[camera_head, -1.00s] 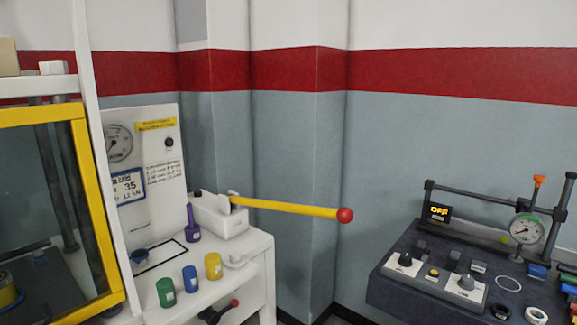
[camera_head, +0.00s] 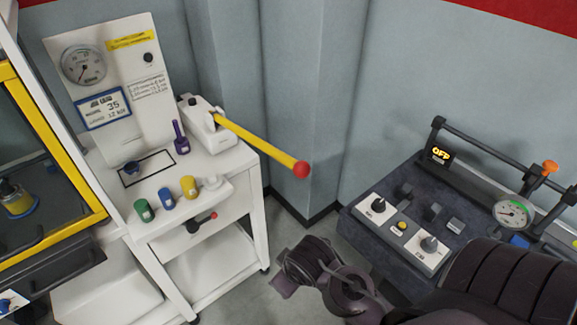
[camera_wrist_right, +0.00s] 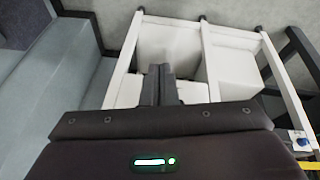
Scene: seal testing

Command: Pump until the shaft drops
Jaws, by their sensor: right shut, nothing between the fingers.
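The pump (camera_head: 203,130) is a white block on the white cart. Its yellow lever (camera_head: 258,143) slopes down to the right and ends in a red ball (camera_head: 302,170). A gauge (camera_head: 84,64) stands on the panel behind. Inside the yellow-framed cabinet, a short fitting with a yellow band (camera_head: 17,200) is seen; I cannot tell whether it is the shaft. My right gripper (camera_wrist_right: 158,72) is shut and empty in the right wrist view, with the cart's frame beyond. In the head view my right arm reaches in below the lever, apart from it. My left gripper is out of view.
Green (camera_head: 144,210), blue (camera_head: 166,196) and yellow (camera_head: 189,187) containers and a purple bottle (camera_head: 181,137) stand on the cart. A dark bench (camera_head: 375,237) with controls is at right. Floor shows between cart and bench.

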